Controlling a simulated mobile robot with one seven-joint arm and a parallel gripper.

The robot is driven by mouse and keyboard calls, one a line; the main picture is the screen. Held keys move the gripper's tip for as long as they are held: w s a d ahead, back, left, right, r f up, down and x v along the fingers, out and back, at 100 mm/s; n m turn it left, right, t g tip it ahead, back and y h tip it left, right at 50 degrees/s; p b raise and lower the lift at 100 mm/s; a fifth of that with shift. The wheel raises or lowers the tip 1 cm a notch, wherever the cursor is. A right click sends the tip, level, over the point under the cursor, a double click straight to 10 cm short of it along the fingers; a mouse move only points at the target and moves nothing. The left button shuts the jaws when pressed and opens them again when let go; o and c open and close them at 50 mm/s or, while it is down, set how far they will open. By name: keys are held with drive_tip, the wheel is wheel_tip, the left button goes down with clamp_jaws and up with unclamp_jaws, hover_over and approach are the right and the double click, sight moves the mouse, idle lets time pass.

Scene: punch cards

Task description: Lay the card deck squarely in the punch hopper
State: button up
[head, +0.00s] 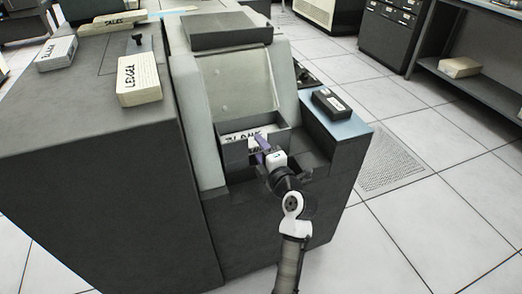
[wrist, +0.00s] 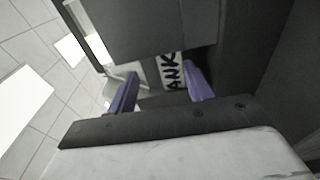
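A white card deck (head: 236,137) with black lettering, seemingly "BLANK", lies in the dark hopper (head: 234,157) at the front of the punch machine. My gripper (head: 261,146) reaches into the hopper from the front right, and its purple finger covers part of the deck in the head view. In the wrist view, the two purple fingers of my gripper (wrist: 161,86) stand apart. The letters "ANK" on the deck (wrist: 172,70) show between and beyond them. I see nothing clamped between the fingers. Dark panels hide the rest of the deck, so I cannot tell whether it lies square.
A deck marked "LEDGER" (head: 139,80) and another labelled deck (head: 57,53) lie on the cabinet top at left. A "SALES" deck (head: 112,22) lies farther back. A black box (head: 331,103) sits on the blue side shelf (head: 345,127). Floor at right is open.

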wheel_tip(320, 180, up, 20)
drive_tip(key=shift+p, duration=0.4)
idle(0.4)
